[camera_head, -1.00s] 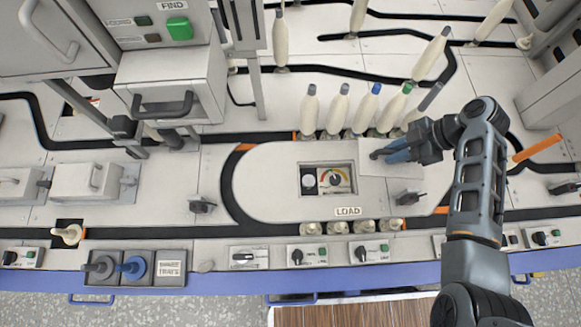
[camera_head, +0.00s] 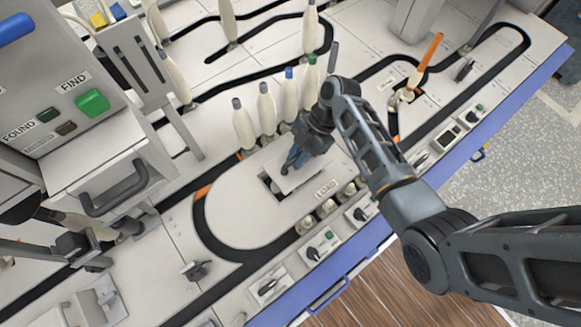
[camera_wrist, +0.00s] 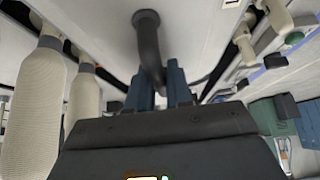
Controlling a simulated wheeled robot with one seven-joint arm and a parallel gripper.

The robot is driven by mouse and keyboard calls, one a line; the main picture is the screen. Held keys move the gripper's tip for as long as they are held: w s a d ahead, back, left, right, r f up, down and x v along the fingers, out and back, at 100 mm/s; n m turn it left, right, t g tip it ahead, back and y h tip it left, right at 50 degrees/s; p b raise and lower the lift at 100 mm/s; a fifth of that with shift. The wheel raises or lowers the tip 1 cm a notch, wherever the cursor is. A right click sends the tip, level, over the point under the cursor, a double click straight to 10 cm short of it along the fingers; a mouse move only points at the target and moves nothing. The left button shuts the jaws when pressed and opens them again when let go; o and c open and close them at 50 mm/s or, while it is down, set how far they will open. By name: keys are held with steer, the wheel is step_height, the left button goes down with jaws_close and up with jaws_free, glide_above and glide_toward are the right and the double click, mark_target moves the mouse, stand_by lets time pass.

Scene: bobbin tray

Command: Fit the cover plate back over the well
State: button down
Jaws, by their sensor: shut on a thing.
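The cover plate (camera_head: 312,173) is a light flat plate beneath my gripper, over the right part of the well (camera_head: 268,187). A dark strip of the opening shows at the plate's left; the rest is hidden by the plate. My gripper (camera_head: 291,163) has blue fingers and is shut on the plate's handle. In the wrist view the dark curved handle (camera_wrist: 148,45) runs between the fingers (camera_wrist: 161,92). I cannot tell whether the plate touches the deck or hangs slightly above it.
Several bobbins with coloured tips (camera_head: 266,108) stand just behind the plate. Short pegs (camera_head: 328,206) line the front by the LOAD label (camera_head: 325,190). A drawer box (camera_head: 110,175) stands at left. The rounded deck (camera_head: 235,220) left of the well is clear.

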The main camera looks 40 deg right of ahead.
mark_target(291, 167)
steer(key=shift+w+a+f, duration=0.1)
steer(key=shift+a+f, duration=0.55)
steer(key=shift+a, duration=0.35)
steer(key=shift+f+b, duration=1)
steer(key=shift+f, duration=0.9)
steer(key=shift+f, duration=0.1)
steer(key=c, duration=1)
jaws_free()
steer(key=shift+c, duration=0.2)
steer(key=shift+r, duration=0.2)
steer(key=p+v, duration=0.3)
steer(key=v, duration=0.8)
steer(key=shift+d+r, duration=0.25)
steer(key=shift+r, duration=0.1)
